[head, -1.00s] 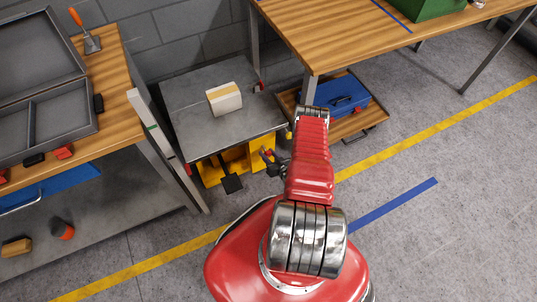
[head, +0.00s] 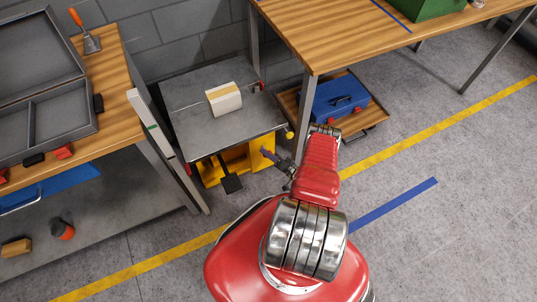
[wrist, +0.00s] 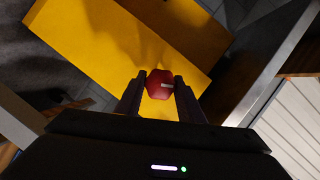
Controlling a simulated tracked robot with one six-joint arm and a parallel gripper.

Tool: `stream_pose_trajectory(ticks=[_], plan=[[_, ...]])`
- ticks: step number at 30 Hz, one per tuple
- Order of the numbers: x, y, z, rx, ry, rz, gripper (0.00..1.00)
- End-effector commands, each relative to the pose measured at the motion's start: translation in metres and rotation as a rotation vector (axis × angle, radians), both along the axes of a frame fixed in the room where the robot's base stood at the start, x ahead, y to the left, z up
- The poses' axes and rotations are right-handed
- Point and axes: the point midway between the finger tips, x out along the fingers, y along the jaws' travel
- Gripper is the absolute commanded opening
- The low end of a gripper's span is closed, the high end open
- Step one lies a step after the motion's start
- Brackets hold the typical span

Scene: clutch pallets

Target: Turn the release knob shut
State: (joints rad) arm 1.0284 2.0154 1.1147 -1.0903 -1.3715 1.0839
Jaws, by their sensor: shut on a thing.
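The release knob (wrist: 160,84) is a small red faceted knob with a pale mark on its face. In the wrist view it sits between the two dark fingers of my gripper (wrist: 160,88), in front of a yellow body. My gripper is shut on it. In the head view my gripper (head: 268,156) reaches left to the yellow base (head: 236,160) of the lift table, below its grey top (head: 195,118). The knob cannot be made out there.
A pale box (head: 224,99) lies on the lift table's top. A black pedal (head: 230,182) juts from its base. Workbenches stand left (head: 120,100) and right (head: 330,45). The floor at right is clear.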

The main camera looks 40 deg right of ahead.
Motion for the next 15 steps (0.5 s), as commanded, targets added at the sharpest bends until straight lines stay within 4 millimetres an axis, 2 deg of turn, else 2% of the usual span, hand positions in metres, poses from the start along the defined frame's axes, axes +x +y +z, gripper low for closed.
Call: stream_pose_trajectory(ticks=[6, 15], plan=[[-0.0015, -0.0052, -0.0007, 0.103, -0.025, -0.013, 0.12], [-0.0013, -0.0062, 0.0004, 0.152, -0.040, -0.014, 0.12]])
